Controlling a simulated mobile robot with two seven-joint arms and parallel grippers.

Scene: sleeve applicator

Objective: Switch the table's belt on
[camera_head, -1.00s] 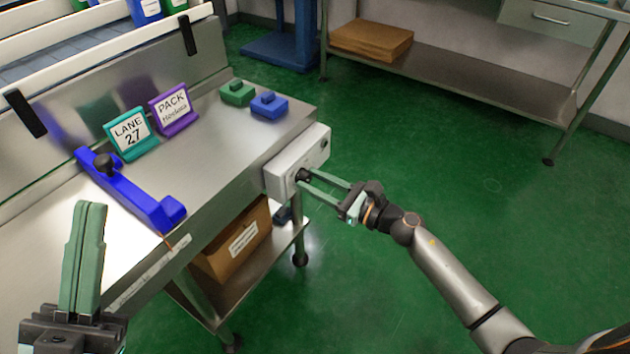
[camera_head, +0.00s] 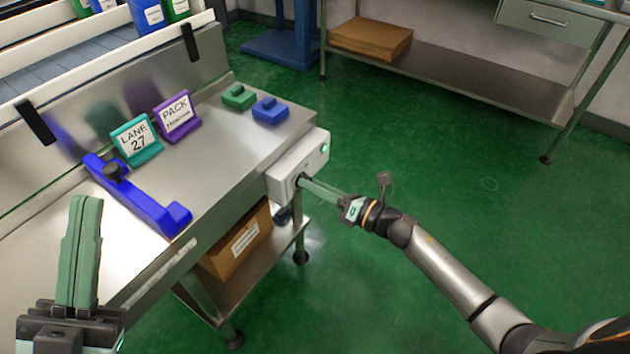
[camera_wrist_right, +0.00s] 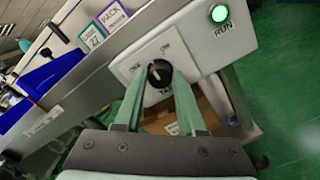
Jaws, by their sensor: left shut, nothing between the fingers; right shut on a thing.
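A white switch box (camera_head: 308,158) is fixed to the end of the steel table. It carries a black rotary knob, seen in the right wrist view (camera_wrist_right: 159,73), and a lamp (camera_wrist_right: 219,13) marked RUN that glows green. The lamp also shows lit in the head view (camera_head: 324,148). My right gripper (camera_head: 306,181) is shut on the knob, one finger on each side of it. My left gripper (camera_head: 86,200) is shut and empty, above the table's near left part. The belt (camera_head: 70,62) shows at the upper left; I cannot tell whether it moves.
On the table are a blue fixture with a black knob (camera_head: 135,194), LANE 27 (camera_head: 136,140) and PACK (camera_head: 178,115) signs, and green (camera_head: 238,97) and blue (camera_head: 270,110) blocks. A cardboard box (camera_head: 238,243) is on the shelf below. The green floor at right is open.

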